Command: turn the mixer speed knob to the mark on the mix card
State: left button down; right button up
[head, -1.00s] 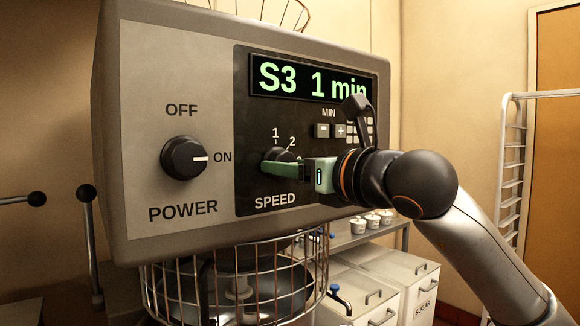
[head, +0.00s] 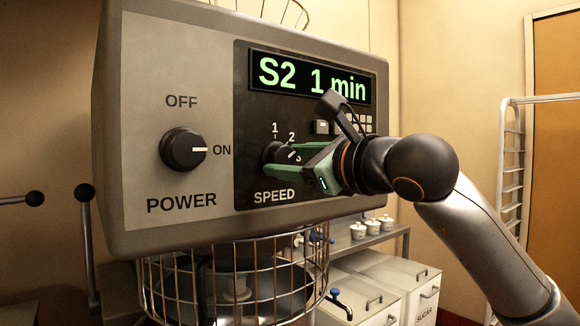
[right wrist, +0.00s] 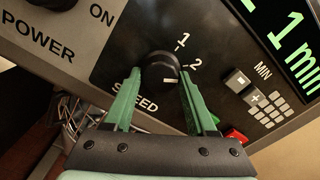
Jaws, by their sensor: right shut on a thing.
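The black speed knob (head: 273,151) sits on the dark panel of the mixer (head: 180,70), with marks 1, 2 and 3 around it. The lit display (head: 310,77) reads "S2 1 min". My right gripper (head: 283,160) reaches in from the right and is shut on the speed knob, its green fingers on either side of it. The right wrist view shows the knob (right wrist: 158,66) between the fingers, its white pointer line near the 2. The mix card is not in view. My left gripper is not in view.
The power knob (head: 184,149) on the left points to ON. Small buttons (head: 321,127) lie right of the speed knob, partly hidden by my gripper. A wire bowl guard (head: 165,285) hangs below. White bins (head: 400,285) and a rack (head: 512,170) stand at the right.

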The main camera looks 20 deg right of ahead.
jog(key=shift+n, duration=1.1)
jog(key=o, duration=1.1)
jog(key=shift+o, duration=1.3)
